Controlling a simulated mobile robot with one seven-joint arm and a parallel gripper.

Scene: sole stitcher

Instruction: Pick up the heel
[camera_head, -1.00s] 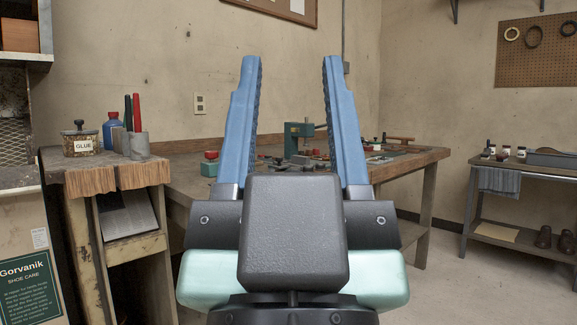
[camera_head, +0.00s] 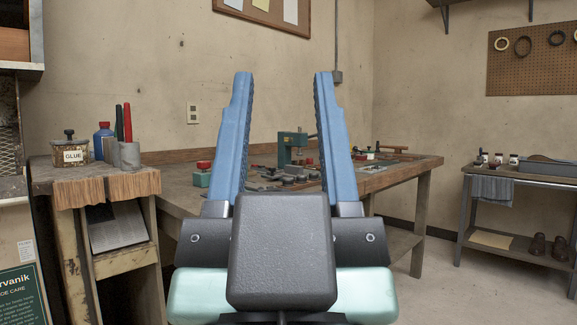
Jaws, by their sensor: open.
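My gripper (camera_head: 282,80) is in the middle of the view, its two blue fingers pointing up and spread wide apart with nothing between them. It shows in front of the workbench (camera_head: 400,176), apart from the things on it. Several dark and metal items (camera_head: 292,173) lie on the bench, seen between and beside the fingers. They are small and partly hidden by my gripper, so I cannot tell which of them, if any, is the heel. A green machine (camera_head: 291,146) stands behind them on the bench.
A small stand (camera_head: 105,184) at the left bears a glue jar (camera_head: 70,152), a blue bottle (camera_head: 103,141) and a tool cup (camera_head: 129,155). A side table (camera_head: 525,179) at the right has shoes (camera_head: 549,245) on its lower shelf. Open floor lies at right front.

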